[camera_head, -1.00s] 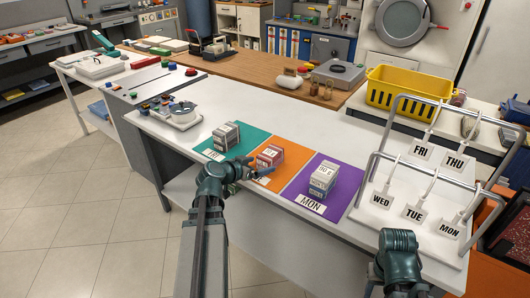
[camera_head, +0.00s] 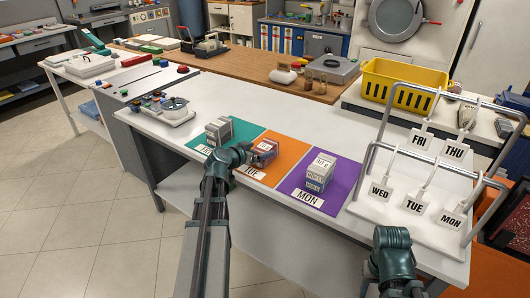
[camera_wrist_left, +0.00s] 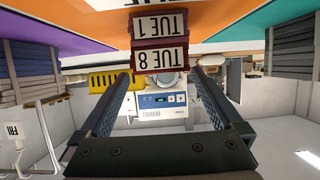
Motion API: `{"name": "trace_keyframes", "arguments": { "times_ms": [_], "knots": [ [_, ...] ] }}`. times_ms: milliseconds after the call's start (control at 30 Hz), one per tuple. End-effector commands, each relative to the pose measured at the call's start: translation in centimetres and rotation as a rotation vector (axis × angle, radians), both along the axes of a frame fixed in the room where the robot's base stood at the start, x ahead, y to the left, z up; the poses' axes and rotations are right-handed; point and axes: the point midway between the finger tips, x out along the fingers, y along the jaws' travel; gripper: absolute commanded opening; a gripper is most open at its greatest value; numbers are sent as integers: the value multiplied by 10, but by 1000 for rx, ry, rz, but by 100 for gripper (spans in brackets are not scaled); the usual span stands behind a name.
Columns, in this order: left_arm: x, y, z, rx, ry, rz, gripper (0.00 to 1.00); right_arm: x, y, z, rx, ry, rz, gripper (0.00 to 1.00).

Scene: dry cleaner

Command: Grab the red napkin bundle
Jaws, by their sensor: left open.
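The red napkin bundle (camera_head: 264,150) sits on the orange mat (camera_head: 284,163) in the head view, partly hidden behind my left gripper (camera_head: 247,155). In the left wrist view, which looks upside down, the bundle (camera_wrist_left: 159,42) is two stacked dark red packs labelled TUE 1 and TUE 8. My left gripper (camera_wrist_left: 160,80) is open there, its two fingers pointing toward the bundle, one on either side of it. Nothing is held between the fingers. Only a teal section of my right arm shows at the lower right of the head view; its fingers cannot be seen.
A grey bundle (camera_head: 219,130) stands on the teal mat (camera_head: 245,129), left of the red one. A metal rack (camera_head: 428,224) with day tags is at the right. The white counter behind the mats is clear.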

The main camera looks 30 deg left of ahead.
Motion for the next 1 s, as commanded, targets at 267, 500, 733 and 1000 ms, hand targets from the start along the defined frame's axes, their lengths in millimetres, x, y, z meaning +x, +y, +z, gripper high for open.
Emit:
{"name": "trace_keyframes", "arguments": {
  "times_ms": [267, 500, 733, 1000],
  "knots": [
    [12, 1, -6, 0, 0, -1, 100, 0, 0, -6, 0, 0, 0, 50],
    [44, 1, -19, 1, 1, -1, 100, 0, 0, -19, 0, 0, 0, 50],
    [48, -1, -19, 0, 0, -1, 100, 0, 0, -19, 0, 0, 0, 50],
    [48, -1, -19, 0, 1, 0, 60, 0, 0, -19, 0, 0, 0, 50]
  ]
}}
